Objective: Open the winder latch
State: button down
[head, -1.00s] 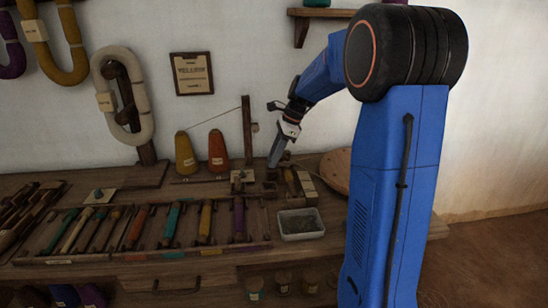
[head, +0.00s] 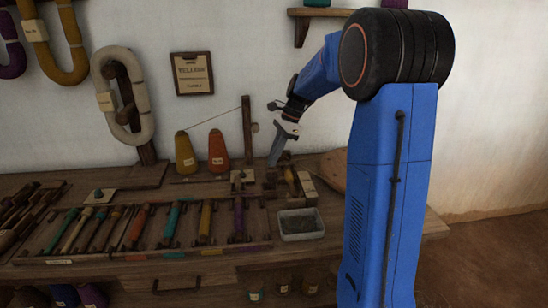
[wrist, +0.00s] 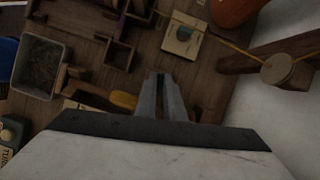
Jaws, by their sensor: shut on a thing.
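The wooden winder (head: 306,186) stands at the right end of the bench, with a pale block at its right side. My gripper (head: 274,160) comes down over it from the upper right. In the wrist view my gripper's grey fingers (wrist: 166,92) are close together at the winder, with a yellow piece (wrist: 123,100) just to their left. The fingers are shut on a small part, apparently the winder latch. The latch is mostly hidden by the fingers and its position is hard to tell.
A grey-white tray (head: 302,238) stands in front of the winder. A rack of coloured bobbins (head: 203,222) lies to the left. An orange cone (head: 218,152), a yellow cone (head: 185,153) and a wooden post (head: 247,128) with a thread stand behind.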

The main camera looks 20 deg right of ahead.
jog(key=n+g, duration=0.1)
jog(key=n, duration=0.3)
jog(key=shift+w+n+g, duration=0.2)
jog(key=shift+n+g, duration=0.1)
jog(key=shift+g, duration=0.1)
jog(key=n+g, duration=0.1)
jog(key=n, duration=0.2)
jog(key=shift+w+a+n+h, duration=0.1)
jog(key=shift+n+h, duration=0.3)
jog(key=n+g+h, duration=0.1)
jog(key=n, duration=0.2)
jog(key=shift+w+a, duration=0.1)
jog(key=shift+n+g+h, duration=0.5)
jog(key=shift+n+h, duration=0.2)
jog(key=shift+n, duration=1.4)
jog(key=c, duration=1.9)
grip_release()
jog(key=shift+o, duration=0.2)
